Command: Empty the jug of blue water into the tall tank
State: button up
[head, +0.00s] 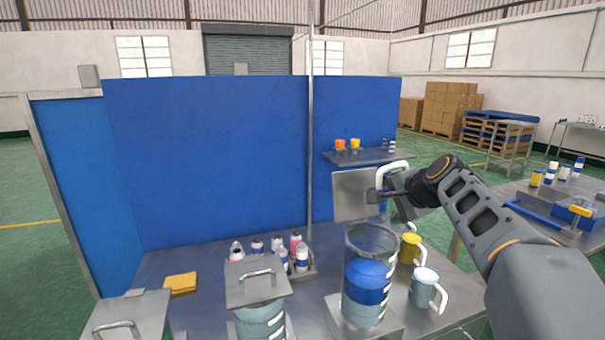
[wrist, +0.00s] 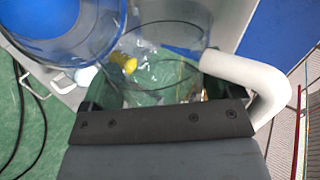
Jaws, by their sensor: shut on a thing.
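The tall tank (head: 368,243) is a clear cylinder standing on the bench, with blue showing inside it. My gripper (head: 392,194) is above and slightly right of the tank's rim, shut on the jug. The jug is clear, with a white handle (head: 394,166) on its upper side, and looks tipped over. In the wrist view the jug's clear wall (wrist: 160,60) is in front of my jaws, with its white handle (wrist: 258,80) at the right. I see no clear blue water in the jug. The tank (wrist: 60,45) is at upper left there.
A yellow jug (head: 410,249) and a pale blue jug (head: 426,290) stand close to the tank's right. A lidded tank (head: 258,290) is to its left, with a tray of bottles (head: 302,268) behind. A shelf (head: 368,156) is on the blue wall. The bench near the yellow sponge (head: 180,283) is fairly clear.

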jog(key=shift+w+d+m+y+p, duration=0.15)
jog(key=shift+d+m+y+p, duration=0.2)
jog(key=shift+d+m+y, duration=0.1)
jog(key=shift+w+d+r+m+g+y+p, duration=0.15)
jog(key=shift+d+r+m+g+y+p, duration=0.2)
jog(key=shift+p, duration=0.5)
jog(key=shift+w+d+r+m+g+y+p, duration=0.15)
jog(key=shift+d+m+y+p, duration=0.15)
jog(key=shift+y+p, duration=0.25)
jog(key=shift+w+d+f+m+g+y+p, duration=0.1)
jog(key=shift+d+m+y+p, duration=0.2)
jog(key=shift+p, duration=0.4)
jog(key=m+y+p, duration=0.1)
jog(key=y+p, duration=0.1)
jog(key=p, duration=0.1)
jog(key=shift+w+d+r+m+g, duration=0.15)
jog(key=shift+d+r+m+g, duration=0.05)
jog(key=shift+r+m+g, duration=0.2)
jog(key=shift+r+m+y+p, duration=0.15)
jog(key=shift+m+y+p, duration=0.25)
jog(key=shift+y+p, duration=0.35)
